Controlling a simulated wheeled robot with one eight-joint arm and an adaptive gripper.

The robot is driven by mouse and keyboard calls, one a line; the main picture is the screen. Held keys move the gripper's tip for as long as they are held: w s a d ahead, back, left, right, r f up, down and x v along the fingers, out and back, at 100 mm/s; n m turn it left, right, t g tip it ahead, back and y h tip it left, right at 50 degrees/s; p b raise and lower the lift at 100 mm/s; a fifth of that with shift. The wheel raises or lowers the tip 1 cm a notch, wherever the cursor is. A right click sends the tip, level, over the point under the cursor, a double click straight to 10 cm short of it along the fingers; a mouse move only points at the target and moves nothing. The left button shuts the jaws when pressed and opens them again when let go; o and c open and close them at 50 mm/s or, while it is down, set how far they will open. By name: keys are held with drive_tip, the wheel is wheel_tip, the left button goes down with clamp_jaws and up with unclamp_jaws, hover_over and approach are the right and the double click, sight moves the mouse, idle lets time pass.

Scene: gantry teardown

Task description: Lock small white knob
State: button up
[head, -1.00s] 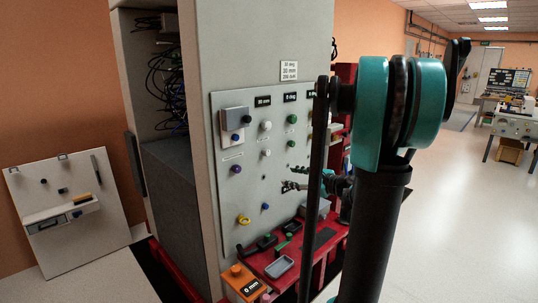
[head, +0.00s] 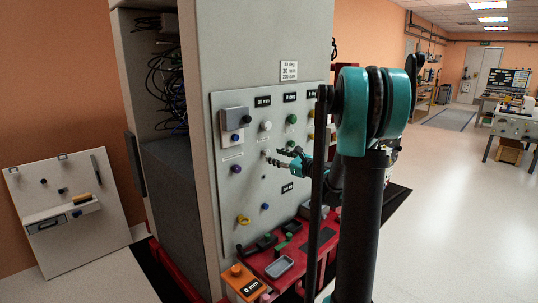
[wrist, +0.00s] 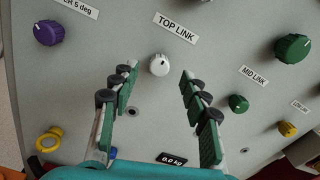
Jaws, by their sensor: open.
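The small white knob (wrist: 159,65) sits on the grey panel (wrist: 75,85) under the TOP LINK label (wrist: 175,28) in the wrist view. A dark mark shows on its face. My gripper (wrist: 159,72) is open, and its two fingers lie left and right of the knob in that view, with clear gaps on both sides. In the head view my gripper (head: 276,156) is close to the panel, just beside the small white knob (head: 266,152). Whether the fingertips reach the knob's depth I cannot tell.
A purple knob (wrist: 47,32) is to the left. A large green knob (wrist: 293,48), a small green knob (wrist: 238,103) and a yellow knob (wrist: 288,129) are to the right. A 0.0 kg display (wrist: 172,158) is below. A red shelf (head: 275,262) juts out under the panel.

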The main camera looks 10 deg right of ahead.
sight(268, 153)
drive_tip(key=shift+x, duration=2.3)
clamp_jaws()
